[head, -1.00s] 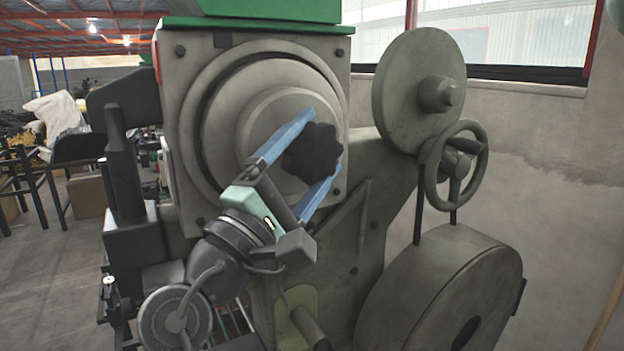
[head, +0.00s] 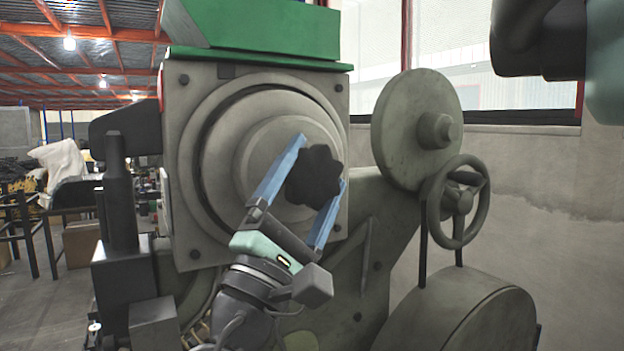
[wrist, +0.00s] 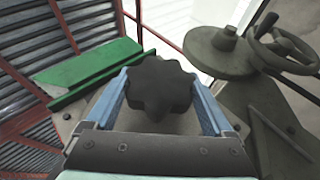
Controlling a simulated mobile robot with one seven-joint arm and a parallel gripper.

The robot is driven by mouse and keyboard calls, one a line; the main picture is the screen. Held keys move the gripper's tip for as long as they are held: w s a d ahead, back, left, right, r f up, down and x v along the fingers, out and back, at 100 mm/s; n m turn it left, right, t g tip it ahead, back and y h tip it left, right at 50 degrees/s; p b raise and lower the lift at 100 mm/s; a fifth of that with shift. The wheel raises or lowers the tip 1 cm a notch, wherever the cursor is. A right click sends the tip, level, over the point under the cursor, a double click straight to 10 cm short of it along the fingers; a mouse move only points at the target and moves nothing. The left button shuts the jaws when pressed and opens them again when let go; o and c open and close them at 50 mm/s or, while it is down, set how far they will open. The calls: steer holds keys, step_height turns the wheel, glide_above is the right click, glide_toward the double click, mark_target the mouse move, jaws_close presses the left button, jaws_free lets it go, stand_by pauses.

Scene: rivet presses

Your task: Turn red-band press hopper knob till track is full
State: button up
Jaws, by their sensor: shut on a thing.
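The black lobed hopper knob (head: 315,175) sits at the centre of the round grey hopper face (head: 222,150) on the press. My gripper (head: 322,162) has its two blue fingers on either side of the knob, shut on it. In the wrist view the knob (wrist: 158,88) lies between the two fingers (wrist: 160,95). The track and its fill level cannot be made out.
A green hopper top (head: 255,28) sits above the face. To the right are a grey disc (head: 410,120), a handwheel (head: 437,205) and a large drum (head: 455,315). A dark arm part of mine shows at top right.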

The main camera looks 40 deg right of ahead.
steer(key=o, duration=1.1)
steer(key=b+v, duration=0.4)
steer(key=v, duration=0.8)
steer(key=shift+s+a+f, duration=0.2)
steer(key=shift+a+f, duration=0.05)
steer(key=shift+a, duration=0.05)
steer(key=w+a+r+m+t+y+p, duration=0.3)
steer(key=a+r+m+t+y+p, duration=0.35)
steer(key=a+r+t+y, duration=0.4)
steer(key=s+a+r+m+t+y+p, duration=0.1)
steer(key=s+a+r+t+y+p, duration=0.3)
steer(key=a+r+t+y, duration=0.5)
step_height(320, 180, up, 3)
steer(key=s+a+y, duration=0.2)
steer(key=y, duration=0.3)
